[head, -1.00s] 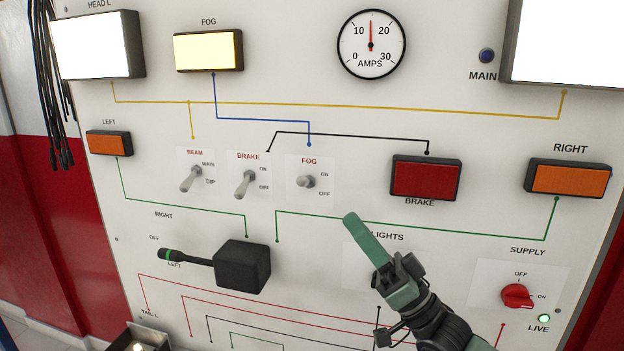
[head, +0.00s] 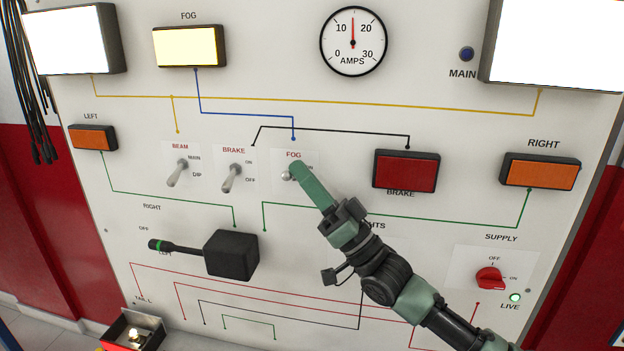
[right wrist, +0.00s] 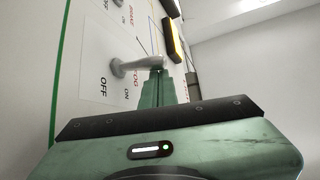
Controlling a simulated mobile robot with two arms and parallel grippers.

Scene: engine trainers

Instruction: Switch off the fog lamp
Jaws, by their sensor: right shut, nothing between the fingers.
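The fog lamp (head: 189,46) at the upper left of the panel glows pale yellow. The fog switch (head: 287,176) is a small metal toggle below it, partly hidden by my right gripper (head: 298,170). The right gripper is shut and empty, with its fingertips at the toggle in the head view. In the right wrist view the toggle lever (right wrist: 140,64) sticks out from its plate, and the fingertips (right wrist: 157,76) are right at its outer end. Whether they touch it I cannot tell. My left gripper is not in view.
The brake toggle (head: 233,175) and beam toggle (head: 178,172) stand just left of the fog switch. A black stalk box (head: 231,254) juts out below. The red supply knob (head: 490,278) is at lower right, beside the lit live light (head: 515,297).

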